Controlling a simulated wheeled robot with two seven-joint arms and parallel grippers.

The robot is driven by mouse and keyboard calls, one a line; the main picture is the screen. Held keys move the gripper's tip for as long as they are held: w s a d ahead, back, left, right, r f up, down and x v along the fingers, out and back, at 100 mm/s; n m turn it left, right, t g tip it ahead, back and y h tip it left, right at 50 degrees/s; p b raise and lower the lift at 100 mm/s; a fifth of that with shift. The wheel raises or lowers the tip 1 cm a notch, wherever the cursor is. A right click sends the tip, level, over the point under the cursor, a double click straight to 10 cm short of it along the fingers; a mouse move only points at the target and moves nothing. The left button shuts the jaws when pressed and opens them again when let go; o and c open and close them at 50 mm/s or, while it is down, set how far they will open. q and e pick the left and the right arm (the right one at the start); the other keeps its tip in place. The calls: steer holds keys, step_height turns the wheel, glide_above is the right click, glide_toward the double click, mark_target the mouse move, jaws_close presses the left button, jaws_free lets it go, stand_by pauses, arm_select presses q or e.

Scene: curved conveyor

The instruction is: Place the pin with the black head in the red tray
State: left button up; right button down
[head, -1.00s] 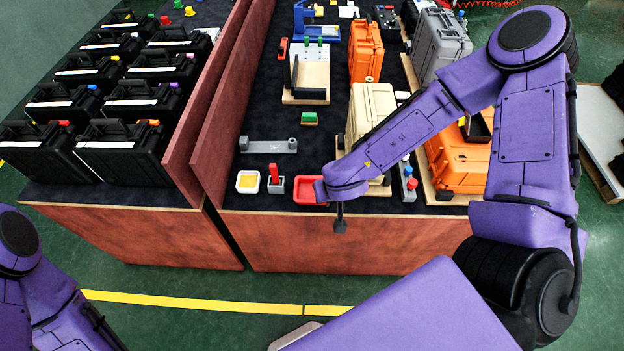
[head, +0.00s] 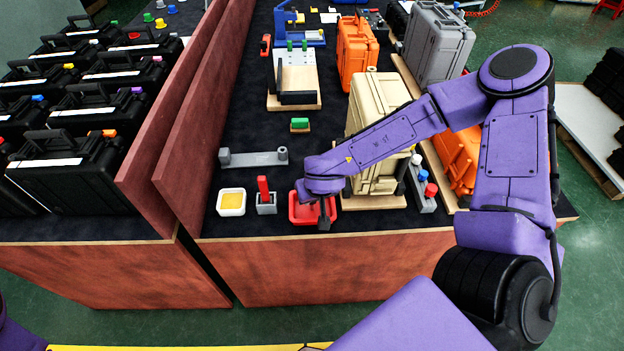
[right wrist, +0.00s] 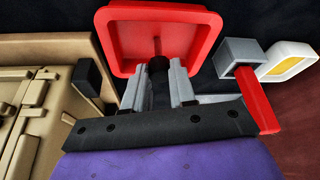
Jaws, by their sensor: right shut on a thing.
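The red tray (head: 296,217) lies near the front edge of the black table, partly covered by my right wrist. It fills the top of the right wrist view (right wrist: 208,20). My right gripper (right wrist: 167,88) is shut on the pin with the black head (right wrist: 158,65). The pin's thin shaft points into the tray's area in that view; whether it touches the tray floor I cannot tell. My left gripper is out of view.
Left of the tray are a grey holder with a red upright piece (head: 264,190) and a white dish with yellow inside (head: 231,212). A beige case (head: 376,100) stands just behind and right. A grey block with coloured heads (head: 421,185) is further right. A reddish divider (head: 190,110) stands left.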

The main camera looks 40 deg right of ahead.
steer(key=shift+s+r, duration=0.15)
steer(key=shift+s, duration=0.1)
steer(key=shift+f, duration=0.2)
steer(key=c, duration=0.9)
jaws_free()
steer(key=shift+w, duration=0.15)
